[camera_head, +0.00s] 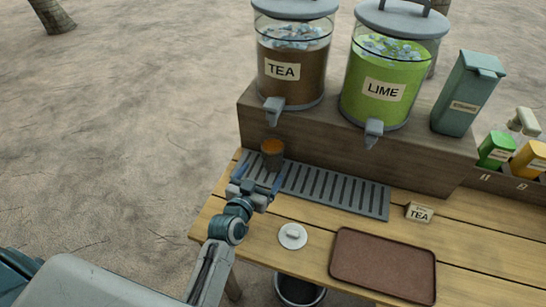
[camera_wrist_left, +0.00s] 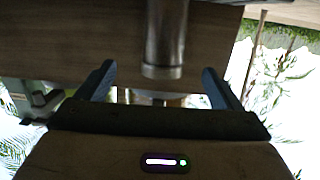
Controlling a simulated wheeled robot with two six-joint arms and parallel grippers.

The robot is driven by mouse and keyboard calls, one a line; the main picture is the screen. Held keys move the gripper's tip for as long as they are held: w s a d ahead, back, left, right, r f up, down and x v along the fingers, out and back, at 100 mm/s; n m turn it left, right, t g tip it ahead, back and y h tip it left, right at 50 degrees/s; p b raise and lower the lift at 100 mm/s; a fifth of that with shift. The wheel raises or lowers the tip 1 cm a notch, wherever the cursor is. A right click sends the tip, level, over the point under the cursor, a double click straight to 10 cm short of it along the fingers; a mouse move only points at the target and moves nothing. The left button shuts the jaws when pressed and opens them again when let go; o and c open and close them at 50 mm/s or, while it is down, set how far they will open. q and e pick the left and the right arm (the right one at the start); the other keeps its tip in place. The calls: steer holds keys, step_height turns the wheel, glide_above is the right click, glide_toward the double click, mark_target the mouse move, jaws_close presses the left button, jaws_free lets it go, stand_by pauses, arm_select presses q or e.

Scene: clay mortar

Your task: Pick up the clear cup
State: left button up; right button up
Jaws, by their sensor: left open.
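The clear cup (camera_head: 272,155) stands upright at the left end of the slatted drip tray (camera_head: 330,190), near the tea dispenser's tap. It has an orange-brown content or tint. A cylinder that looks like the cup (camera_wrist_left: 164,40) shows in the left wrist view, beyond and between the finger directions. My left gripper (camera_head: 259,175) is open, just in front of the cup, with its fingers pointing toward it. In the left wrist view the gripper (camera_wrist_left: 160,82) has its two fingers spread wide, with nothing clamped between them. My right gripper is not in view.
The tea dispenser (camera_head: 290,70) and lime dispenser (camera_head: 385,85) stand on a wooden riser (camera_head: 420,152) behind. A round white lid (camera_head: 292,236), a brown tray (camera_head: 385,265) and a TEA card (camera_head: 419,213) lie on the table. A dark bin (camera_head: 300,290) is below the front edge.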

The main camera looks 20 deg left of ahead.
mark_target(269, 154)
arm_select(q)
steer(key=shift+w+r+n+t, duration=0.3)
steer(key=shift+w+r+t, duration=0.35)
steer(key=shift+w, duration=0.15)
steer(key=shift+w+r+y, duration=0.15)
steer(key=shift+w+y, duration=0.2)
steer(key=shift+y, duration=0.05)
steer(key=w+p, duration=0.2)
steer(key=w, duration=0.4)
steer(key=shift+d, duration=0.1)
steer(key=w+p, duration=0.1)
steer(key=w, duration=0.2)
steer(key=shift+w+d+r, duration=0.1)
steer(key=shift+w, duration=0.65)
steer(key=shift+s, duration=0.1)
steer(key=shift+c, duration=1.2)
steer(key=c, duration=1.6)
steer(key=shift+o, duration=0.2)
steer(key=shift+r, duration=0.1)
